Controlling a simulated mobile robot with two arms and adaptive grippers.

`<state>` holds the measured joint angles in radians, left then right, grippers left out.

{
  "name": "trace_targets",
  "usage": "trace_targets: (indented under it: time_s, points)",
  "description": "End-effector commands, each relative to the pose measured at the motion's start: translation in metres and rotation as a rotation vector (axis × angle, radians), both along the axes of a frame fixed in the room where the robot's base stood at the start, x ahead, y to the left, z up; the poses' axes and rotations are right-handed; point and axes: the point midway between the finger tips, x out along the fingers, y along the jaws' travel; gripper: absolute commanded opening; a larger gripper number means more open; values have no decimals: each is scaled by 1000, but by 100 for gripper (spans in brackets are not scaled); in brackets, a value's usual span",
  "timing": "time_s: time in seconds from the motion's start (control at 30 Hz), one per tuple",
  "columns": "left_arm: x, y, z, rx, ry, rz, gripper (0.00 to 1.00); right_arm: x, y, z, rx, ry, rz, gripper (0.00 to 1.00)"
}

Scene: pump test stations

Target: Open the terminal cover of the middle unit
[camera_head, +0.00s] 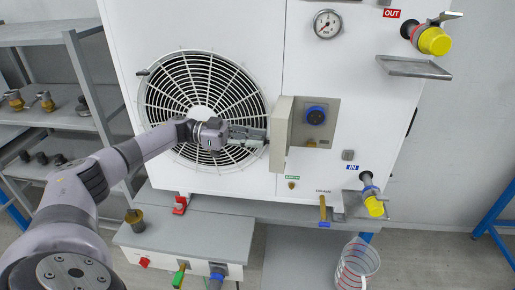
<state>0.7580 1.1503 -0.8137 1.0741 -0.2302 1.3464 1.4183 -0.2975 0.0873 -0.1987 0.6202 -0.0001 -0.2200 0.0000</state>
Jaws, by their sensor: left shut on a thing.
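The white unit (340,90) with the large fan grille fills the middle of the head view. Its terminal cover (283,135) is a beige panel standing swung out to the left of the recess. The grey terminal recess (325,108) is exposed, with a blue round socket (316,115) inside. My left gripper (262,135) reaches in from the left across the grille. It is shut at the left side of the cover; the exact contact between fingers and cover is too small to see. My right gripper is not in view.
A pressure gauge (327,24) sits at the top. Yellow-capped valves (434,41) and a small drip tray (414,67) stick out at the right. A clear bucket (357,264) stands low right. Shelves (55,118) with brass fittings are at the left.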

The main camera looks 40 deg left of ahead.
Motion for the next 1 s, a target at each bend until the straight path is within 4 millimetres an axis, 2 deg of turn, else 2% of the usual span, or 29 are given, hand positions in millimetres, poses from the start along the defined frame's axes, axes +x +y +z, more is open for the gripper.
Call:
trace_targets:
  time_s: [0.1,0.33,0.7,0.73,1.0]
  points:
    - [2,1,0,-4,-4,-38,0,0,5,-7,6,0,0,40]
    - [2,1,1,-4,-1,-74,0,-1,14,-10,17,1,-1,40]
    - [2,1,2,-4,-4,-78,0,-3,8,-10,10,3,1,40]
    - [2,1,2,-4,-4,-78,21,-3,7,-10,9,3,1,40]
    - [2,1,1,-3,-3,-78,39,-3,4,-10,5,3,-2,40]
